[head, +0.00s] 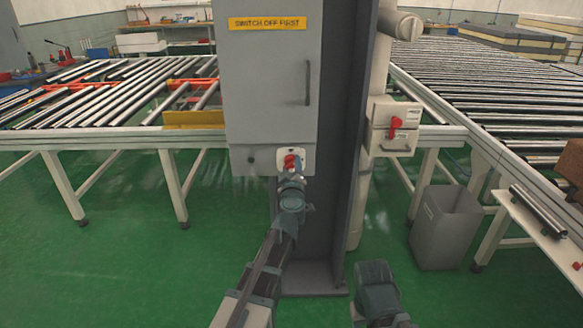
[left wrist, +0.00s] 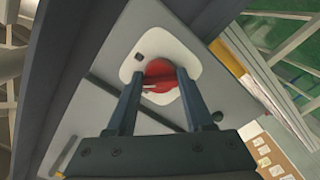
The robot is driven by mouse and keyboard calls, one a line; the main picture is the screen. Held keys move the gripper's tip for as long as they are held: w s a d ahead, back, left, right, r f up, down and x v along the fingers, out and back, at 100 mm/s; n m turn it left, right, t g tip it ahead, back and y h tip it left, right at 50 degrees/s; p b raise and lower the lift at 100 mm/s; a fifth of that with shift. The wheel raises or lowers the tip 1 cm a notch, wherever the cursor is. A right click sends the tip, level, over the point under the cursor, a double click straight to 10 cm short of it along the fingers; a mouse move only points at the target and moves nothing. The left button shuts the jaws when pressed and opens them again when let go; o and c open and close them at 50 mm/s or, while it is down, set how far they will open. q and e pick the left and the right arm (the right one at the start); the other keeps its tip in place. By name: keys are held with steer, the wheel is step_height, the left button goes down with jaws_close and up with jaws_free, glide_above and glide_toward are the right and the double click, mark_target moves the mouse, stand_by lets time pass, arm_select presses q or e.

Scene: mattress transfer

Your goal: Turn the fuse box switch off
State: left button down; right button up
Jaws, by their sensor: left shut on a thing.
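The fuse box (head: 265,80) is a grey cabinet on a dark column, with a yellow "SWITCH OFF FIRST" label (head: 267,23). Its red rotary switch (head: 290,161) sits on a white plate at the lower right of the front. My left gripper (head: 291,176) is at the switch from below, shut on it. In the left wrist view, the two fingers lie on either side of the red switch (left wrist: 159,74), over the white plate (left wrist: 190,59). The fingers cover parts of the switch. My right arm's end (head: 378,290) shows at the bottom, with its fingers not clear.
A smaller beige box with another red switch (head: 396,128) is mounted right of the column. Roller conveyors (head: 480,90) stand on both sides. A grey bin (head: 446,228) and a white bench (head: 540,235) are at the right. Green floor is open at the left.

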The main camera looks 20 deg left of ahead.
arm_select(q)
steer(key=n, duration=0.4)
steer(key=shift+n, duration=0.3)
steer(key=n, duration=0.4)
steer(key=shift+r, duration=0.1)
steer(key=shift+n, duration=0.3)
steer(key=shift+c, duration=1.4)
jaws_free()
